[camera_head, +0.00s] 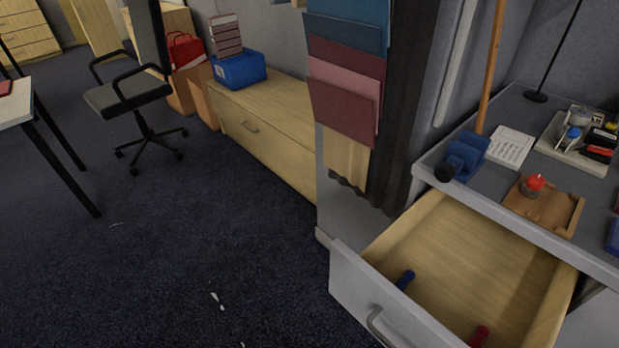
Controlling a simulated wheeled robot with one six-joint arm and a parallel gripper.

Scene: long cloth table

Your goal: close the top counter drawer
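The top counter drawer (455,265) stands open under the grey counter (480,200) at the lower right. Its wooden inside shows, with a blue item (405,280) and a red item (480,336) lying near the front panel. The grey front panel (365,290) carries a curved metal handle (378,325), partly cut off by the bottom edge of the picture. My gripper is not in view.
On the counter are a blue tape dispenser (466,153), a wooden tray (565,215) with a red-topped object (533,185), and a stationery tray (580,155). A low wooden cabinet (265,125) and an office chair (130,95) stand farther back. Dark carpet (200,245) lies mostly free at left.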

